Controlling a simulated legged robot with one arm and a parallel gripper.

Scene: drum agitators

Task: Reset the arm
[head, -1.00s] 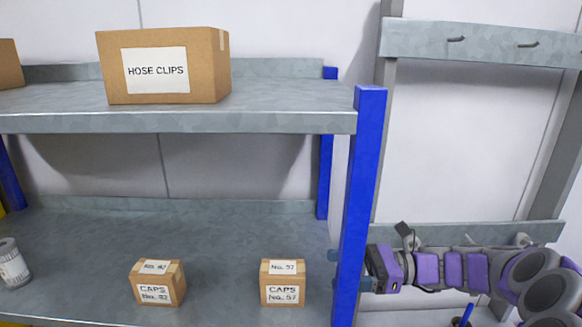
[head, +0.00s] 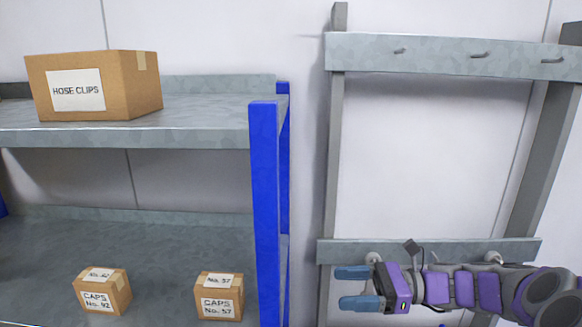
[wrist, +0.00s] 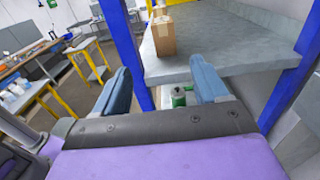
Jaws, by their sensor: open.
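My gripper (head: 352,288) is at the lower right of the head view, at the end of my purple and grey arm. Its two blue fingers point left and are spread apart with nothing between them. It is in front of the lower bar of the grey wall rack, right of the shelf's blue post. In the wrist view the gripper (wrist: 165,88) is open, with a finger on each side. A cardboard box stands on a shelf beyond the fingers.
The shelf unit's blue post (head: 266,210) stands left of my gripper. Boxes marked CAPS No. 92 (head: 103,291) and CAPS No. 57 (head: 218,296) sit on the lower shelf, HOSE CLIPS (head: 95,85) above. The rack's upper bar (head: 440,55) carries several hooks. A green-labelled container (wrist: 179,97) shows below the shelf.

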